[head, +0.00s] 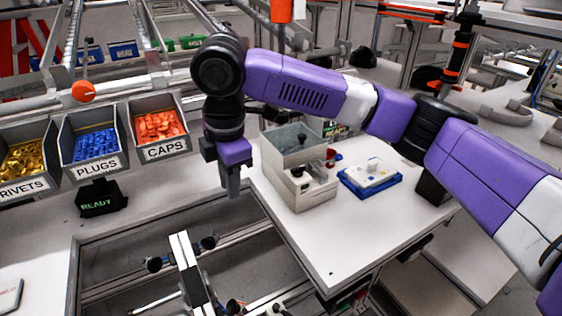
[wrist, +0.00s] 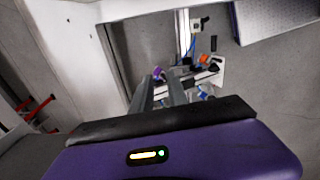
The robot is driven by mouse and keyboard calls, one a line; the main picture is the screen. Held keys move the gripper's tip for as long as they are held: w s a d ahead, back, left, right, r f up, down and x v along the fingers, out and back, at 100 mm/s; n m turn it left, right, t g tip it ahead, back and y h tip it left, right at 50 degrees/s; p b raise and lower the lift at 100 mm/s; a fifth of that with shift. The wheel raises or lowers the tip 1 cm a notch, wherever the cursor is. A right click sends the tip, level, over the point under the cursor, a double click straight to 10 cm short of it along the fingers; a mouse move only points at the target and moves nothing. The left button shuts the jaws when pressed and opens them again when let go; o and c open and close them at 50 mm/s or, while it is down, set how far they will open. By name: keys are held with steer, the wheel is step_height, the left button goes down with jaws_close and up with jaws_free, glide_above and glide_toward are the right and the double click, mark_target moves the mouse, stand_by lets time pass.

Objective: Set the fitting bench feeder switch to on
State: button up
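A grey-beige box-shaped unit with an open-topped bin (head: 293,139) stands on the white bench (head: 335,240) in the head view. It looks like the feeder. Small dark fittings (head: 297,171) show on its front, but I cannot tell which is the switch or how it is set. My gripper (head: 231,192) points down just left of the unit, apart from it, over the bench's left edge. In the wrist view its two fingers (wrist: 160,88) show with a narrow gap and nothing clearly held between them. The unit is not recognisable in the wrist view.
A blue tray (head: 372,186) with a white block lies right of the unit, beside a small red cup (head: 332,155). Bins of rivets (head: 24,186), plugs (head: 95,168) and caps (head: 166,155) stand left. A black READY display (head: 98,203) sits before them. An aluminium frame (head: 190,270) lies below.

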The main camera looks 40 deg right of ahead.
mark_target(297, 168)
steer(key=s+d+r+g+h, duration=0.35)
steer(key=d+r, duration=0.35)
steer(key=d, duration=0.4)
steer(key=shift+m+t+h, duration=0.25)
steer(key=shift+m+t, duration=0.15)
steer(key=shift+t, duration=0.05)
steer(key=x, duration=0.7)
steer(key=shift+s+d+f+p, duration=0.1)
steer(key=shift+s+d+p, duration=0.05)
steer(key=shift+d+p, duration=0.15)
steer(key=shift+c, duration=0.5)
jaws_close()
